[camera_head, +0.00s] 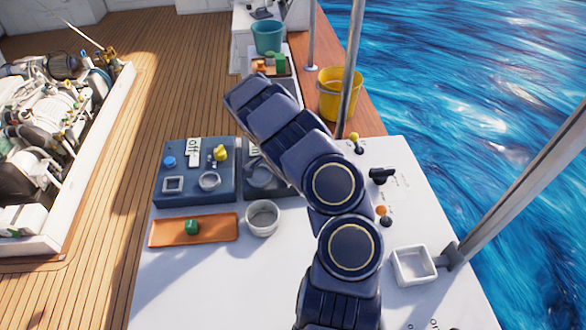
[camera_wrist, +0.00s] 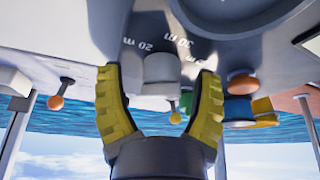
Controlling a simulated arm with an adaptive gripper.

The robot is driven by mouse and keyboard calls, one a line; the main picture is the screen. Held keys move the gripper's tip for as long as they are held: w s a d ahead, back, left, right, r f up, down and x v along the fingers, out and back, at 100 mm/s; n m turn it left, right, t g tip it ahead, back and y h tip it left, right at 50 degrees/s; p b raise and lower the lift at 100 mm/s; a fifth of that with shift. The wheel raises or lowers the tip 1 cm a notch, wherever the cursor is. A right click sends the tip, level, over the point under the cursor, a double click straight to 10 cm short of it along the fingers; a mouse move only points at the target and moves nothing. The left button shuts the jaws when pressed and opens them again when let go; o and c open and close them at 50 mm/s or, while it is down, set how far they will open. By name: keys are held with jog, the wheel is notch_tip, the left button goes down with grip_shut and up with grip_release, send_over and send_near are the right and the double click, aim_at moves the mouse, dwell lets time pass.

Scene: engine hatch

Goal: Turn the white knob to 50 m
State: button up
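Another mark near the right fingertip is partly covered. My gripper (camera_wrist: 158,76) is open, with its yellow fingers on either side of the knob. A gap shows between the knob and each finger. No pointer on the knob can be made out, so its setting cannot be told. In the head view my arm covers the middle of the console, and neither the knob nor my gripper can be made out there.
The white console (camera_head: 205,285) carries a blue panel (camera_head: 225,185), an orange tray (camera_head: 165,232) with a green piece, a round cup (camera_head: 263,218), a square white box (camera_head: 413,266) and small levers (camera_head: 380,175). A yellow bucket (camera_head: 338,95) and metal posts stand nearby.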

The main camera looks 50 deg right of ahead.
jog(key=shift+r, duration=0.15)
jog(key=shift+w+a+r, duration=0.1)
jog(key=shift+w+r, duration=0.05)
jog(key=shift+r, duration=0.2)
jog(key=v, duration=1.1)
jog(key=shift+a, duration=0.1)
